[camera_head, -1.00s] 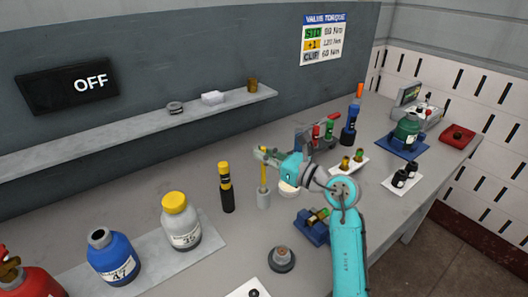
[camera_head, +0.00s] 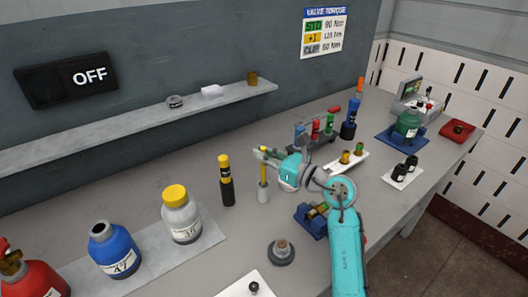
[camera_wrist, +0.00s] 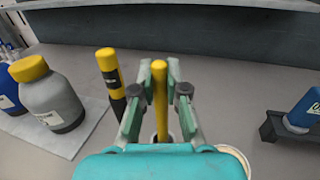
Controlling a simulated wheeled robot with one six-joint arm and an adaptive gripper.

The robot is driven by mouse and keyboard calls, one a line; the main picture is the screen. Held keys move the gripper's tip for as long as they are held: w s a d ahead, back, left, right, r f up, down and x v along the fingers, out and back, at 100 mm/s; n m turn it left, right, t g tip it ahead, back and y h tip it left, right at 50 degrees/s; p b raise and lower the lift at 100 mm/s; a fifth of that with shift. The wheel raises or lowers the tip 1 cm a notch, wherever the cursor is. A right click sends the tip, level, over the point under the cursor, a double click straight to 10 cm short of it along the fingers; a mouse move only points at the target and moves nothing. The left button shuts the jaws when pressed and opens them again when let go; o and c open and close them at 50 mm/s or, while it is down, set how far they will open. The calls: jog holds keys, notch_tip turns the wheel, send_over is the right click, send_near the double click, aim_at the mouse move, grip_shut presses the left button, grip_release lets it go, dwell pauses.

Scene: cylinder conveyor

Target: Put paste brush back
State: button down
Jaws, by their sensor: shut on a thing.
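My gripper (camera_head: 264,155) comes from the right and is shut on the handle above the cup. In the wrist view the yellow handle (camera_wrist: 159,92) is between the two fingers of my gripper (camera_wrist: 158,98), its top above the fingertips. The cup (camera_wrist: 160,138) shows only in part below. The brush's lower end is hidden, so I cannot tell how deep it sits.
A black and yellow tool (camera_head: 226,182) stands just left of the cup. A grey yellow-capped bottle (camera_head: 181,218) and a blue bottle (camera_head: 115,252) are further left. A blue holder (camera_head: 312,220) and a round grey base (camera_head: 281,252) are near the front. A rack (camera_head: 318,138) is behind.

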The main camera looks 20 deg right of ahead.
jog(key=shift+f, duration=1.6)
jog(key=c, duration=1.1)
grip_release()
jog(key=shift+r, duration=2.95)
